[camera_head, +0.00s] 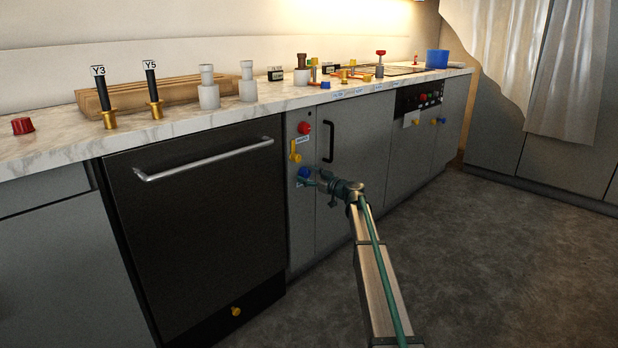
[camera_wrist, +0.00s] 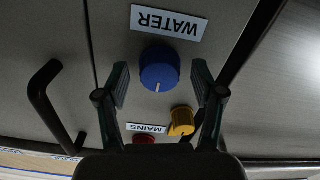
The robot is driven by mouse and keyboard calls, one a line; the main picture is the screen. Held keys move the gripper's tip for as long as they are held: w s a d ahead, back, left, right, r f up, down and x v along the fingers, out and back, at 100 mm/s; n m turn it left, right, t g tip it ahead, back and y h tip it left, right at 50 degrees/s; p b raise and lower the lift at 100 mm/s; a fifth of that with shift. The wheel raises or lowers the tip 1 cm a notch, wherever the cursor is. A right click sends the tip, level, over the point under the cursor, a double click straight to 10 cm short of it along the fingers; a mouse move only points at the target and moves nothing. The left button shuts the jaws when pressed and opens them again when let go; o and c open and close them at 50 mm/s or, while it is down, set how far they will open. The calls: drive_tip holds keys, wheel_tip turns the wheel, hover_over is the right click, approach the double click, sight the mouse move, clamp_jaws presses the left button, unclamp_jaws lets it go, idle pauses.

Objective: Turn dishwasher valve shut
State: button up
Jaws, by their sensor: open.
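A narrow grey panel beside the black-fronted dishwasher (camera_head: 215,215) carries a red knob (camera_head: 304,128), a yellow handle (camera_head: 295,151) and a blue knob (camera_head: 304,173), from top to bottom. No label reading "dishwasher" can be made out. My gripper (camera_head: 316,180) is at the blue knob. The wrist view is upside down. There, my gripper (camera_wrist: 160,82) is open, with one finger on each side of the blue knob (camera_wrist: 160,68), which has a pale line. Contact cannot be told. The yellow handle (camera_wrist: 181,121) and red knob (camera_wrist: 144,138) lie beyond it.
A label "WATER" (camera_wrist: 169,22) is by the blue knob, and "MAINS" (camera_wrist: 147,128) by the red one. A black cupboard handle (camera_head: 328,142) is right of the panel. A small yellow knob (camera_head: 236,311) is low below the dishwasher door. The floor (camera_head: 480,260) is clear.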

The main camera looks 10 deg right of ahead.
drive_tip(key=c, duration=1.1)
drive_tip(key=shift+c, duration=0.2)
drive_tip(key=shift+m, duration=0.3)
drive_tip(key=m, duration=0.3)
drive_tip(key=m+p, duration=0.1)
drive_tip(key=m, duration=0.4)
drive_tip(key=shift+r, duration=0.1)
drive_tip(key=m+p, duration=0.3)
drive_tip(key=m, duration=0.2)
drive_tip(key=shift+s+a+r, duration=0.1)
drive_tip(key=shift+m+p, duration=1.25)
drive_tip(key=shift+m, duration=0.85)
